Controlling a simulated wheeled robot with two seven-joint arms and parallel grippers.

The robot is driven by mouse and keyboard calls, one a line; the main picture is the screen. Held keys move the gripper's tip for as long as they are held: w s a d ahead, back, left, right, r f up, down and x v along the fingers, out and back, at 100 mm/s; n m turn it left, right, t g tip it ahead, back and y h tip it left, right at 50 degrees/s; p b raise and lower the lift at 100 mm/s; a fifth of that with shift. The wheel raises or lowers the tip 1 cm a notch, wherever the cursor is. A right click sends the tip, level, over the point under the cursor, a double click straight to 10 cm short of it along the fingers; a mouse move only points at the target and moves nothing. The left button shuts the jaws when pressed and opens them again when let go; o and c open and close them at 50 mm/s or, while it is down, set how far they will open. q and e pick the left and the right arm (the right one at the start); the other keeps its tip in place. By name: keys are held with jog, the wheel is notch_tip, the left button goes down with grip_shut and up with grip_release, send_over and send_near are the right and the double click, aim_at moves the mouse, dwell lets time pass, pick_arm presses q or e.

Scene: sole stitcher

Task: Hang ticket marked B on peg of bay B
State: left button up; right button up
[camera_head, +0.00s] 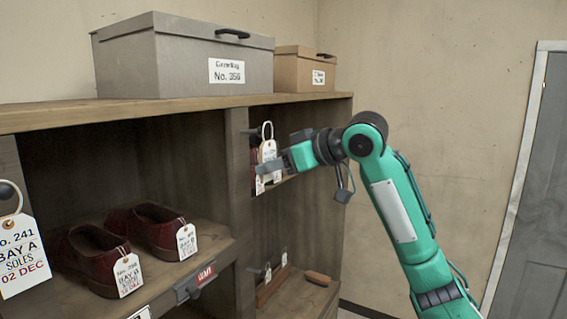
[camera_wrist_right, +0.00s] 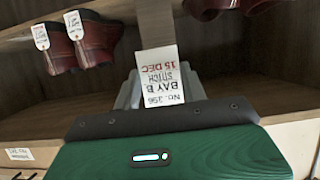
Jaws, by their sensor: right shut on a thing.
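A white ticket (camera_head: 268,152) with a pale string loop at its top is at the divider post between the bays. In the right wrist view the ticket (camera_wrist_right: 160,82) appears upside down and reads No. 356, BAY B, STITCH, 15 DEC. My right gripper (camera_head: 270,168) is shut on this ticket. A dark round-ended peg (camera_head: 254,131) sticks out from the post, just left of the loop. I cannot tell whether the loop is around the peg or only beside it. The ticket and gripper hide part of the post and what is behind. My left gripper is not in view.
A ticket marked BAY A (camera_head: 21,255) hangs at the far left. Tagged dark red shoes (camera_head: 155,228) stand on the left bay's shelf. A grey box (camera_head: 185,60) and a brown box (camera_head: 300,68) sit on top. The wall side at right is open.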

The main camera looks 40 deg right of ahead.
aim_at(261, 162)
jog(key=shift+w+a+f+p, duration=0.1)
jog(key=shift+w+a+p, duration=0.2)
jog(key=shift+w, duration=0.55)
jog(key=shift+w+a+p, duration=0.15)
jog(key=shift+w+a, duration=0.25)
jog(key=shift+w, duration=0.4)
jog(key=shift+w+a+f, duration=0.2)
jog(key=shift+w+f, duration=0.25)
jog(key=o, duration=1)
jog(key=shift+o, duration=0.2)
